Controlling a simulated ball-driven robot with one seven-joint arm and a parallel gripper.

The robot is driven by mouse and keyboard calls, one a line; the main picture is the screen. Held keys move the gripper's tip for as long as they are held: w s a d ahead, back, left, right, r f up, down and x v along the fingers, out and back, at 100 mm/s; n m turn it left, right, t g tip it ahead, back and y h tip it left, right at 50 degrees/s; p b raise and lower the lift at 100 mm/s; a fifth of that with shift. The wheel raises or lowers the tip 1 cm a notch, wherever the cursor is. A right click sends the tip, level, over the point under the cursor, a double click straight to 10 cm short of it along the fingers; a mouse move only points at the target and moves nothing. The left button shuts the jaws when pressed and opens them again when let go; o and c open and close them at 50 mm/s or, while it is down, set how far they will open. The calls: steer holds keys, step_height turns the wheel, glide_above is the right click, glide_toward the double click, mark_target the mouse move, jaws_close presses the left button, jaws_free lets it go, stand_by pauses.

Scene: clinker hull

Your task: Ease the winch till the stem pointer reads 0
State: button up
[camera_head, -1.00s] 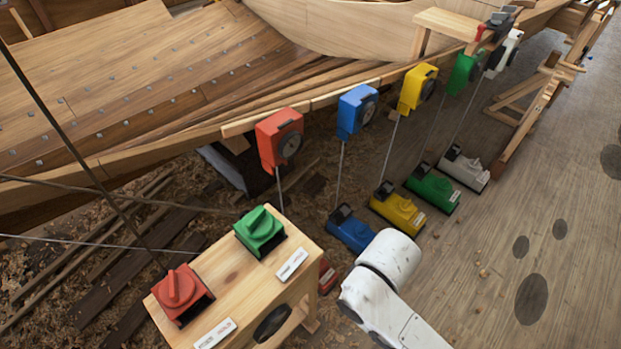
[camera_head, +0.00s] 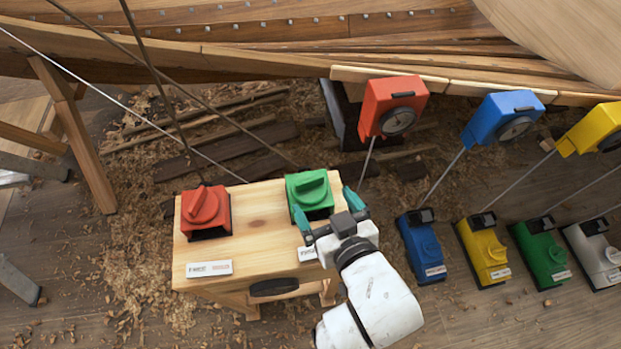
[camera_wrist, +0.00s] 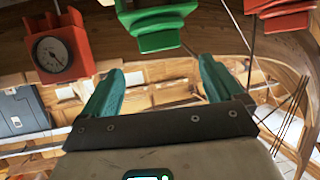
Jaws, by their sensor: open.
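Two winch knobs stand on a wooden bench (camera_head: 255,230): a red knob (camera_head: 205,212) at left and a green knob (camera_head: 310,195) at right. White label plates lie before them; their words are too small to read surely. My gripper (camera_head: 327,211) is open and empty, its teal fingers beside and in front of the green knob. In the wrist view the open fingers (camera_wrist: 160,85) have the green knob (camera_wrist: 158,22) beyond them and the red knob (camera_wrist: 282,14) at upper right. A red gauge (camera_head: 393,106) hangs at the hull edge; its pointer reading is unclear.
A blue gauge (camera_head: 503,116) and a yellow gauge (camera_head: 592,130) hang further right. Blue (camera_head: 421,246), yellow (camera_head: 484,250), green (camera_head: 541,252) and white (camera_head: 595,252) floor units stand right of the bench. Cables cross at left.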

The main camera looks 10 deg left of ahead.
mark_target(310, 183)
steer(key=x, duration=0.9)
steer(key=shift+s+f, duration=0.1)
steer(key=c, duration=1)
